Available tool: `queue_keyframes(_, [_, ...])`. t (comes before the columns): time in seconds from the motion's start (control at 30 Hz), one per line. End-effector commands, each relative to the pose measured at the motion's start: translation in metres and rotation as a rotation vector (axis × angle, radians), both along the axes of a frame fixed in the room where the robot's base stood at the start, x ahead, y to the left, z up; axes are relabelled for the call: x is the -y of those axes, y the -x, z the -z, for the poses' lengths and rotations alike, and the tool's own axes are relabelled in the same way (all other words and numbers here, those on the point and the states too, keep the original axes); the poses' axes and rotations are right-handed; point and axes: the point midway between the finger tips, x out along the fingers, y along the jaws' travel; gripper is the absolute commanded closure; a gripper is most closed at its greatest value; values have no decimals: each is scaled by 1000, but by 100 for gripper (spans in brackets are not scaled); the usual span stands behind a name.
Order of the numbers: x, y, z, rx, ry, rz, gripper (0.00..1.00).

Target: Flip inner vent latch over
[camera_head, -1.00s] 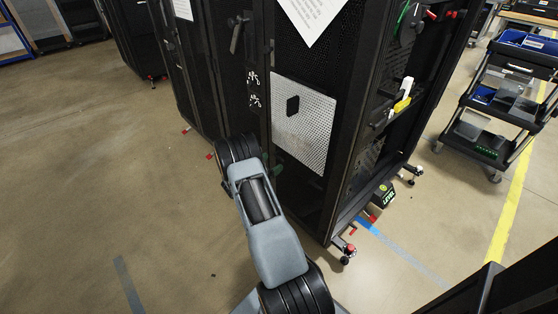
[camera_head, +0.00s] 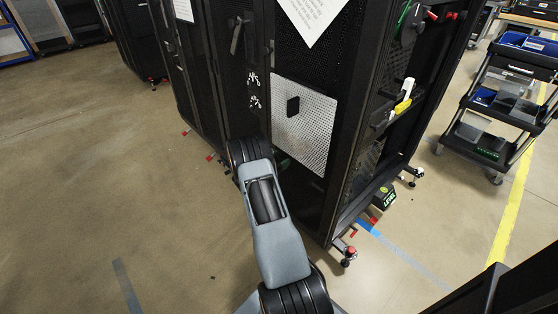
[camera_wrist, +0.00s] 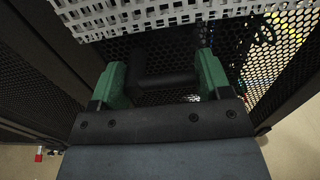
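A white perforated vent panel (camera_head: 312,128) stands upright on the door of the black rack, with a small black latch-like piece (camera_head: 293,107) near its upper left. The panel's lower part (camera_wrist: 150,18) shows across the top of the wrist view. My gripper (camera_wrist: 163,72) has its two green fingers spread apart, just below the panel and facing the black mesh. A dark block shows between the fingers; I cannot tell whether it is a latch or whether they touch it. In the head view my arm hides most of the gripper, low by the panel.
The black rack (camera_head: 345,170) has an open right side with cables and a yellow-and-white item (camera_head: 404,95). A cart with blue bins (camera_head: 505,95) stands at the right. Floor at the left is clear.

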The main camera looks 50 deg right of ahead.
Motion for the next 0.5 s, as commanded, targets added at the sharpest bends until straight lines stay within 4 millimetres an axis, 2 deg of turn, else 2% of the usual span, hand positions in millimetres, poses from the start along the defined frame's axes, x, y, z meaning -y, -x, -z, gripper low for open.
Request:
queue_keyframes(0.03, [1, 2, 1, -1, 0, 7, 40])
queue_keyframes(0.2, [2, 4, 1, -2, 0, 12, 56])
queue_keyframes(0.3, [2, 5, 0, -25, -3, 15, 56])
queue_keyframes(0.5, [3, 6, -6, -202, -16, 20, 56])
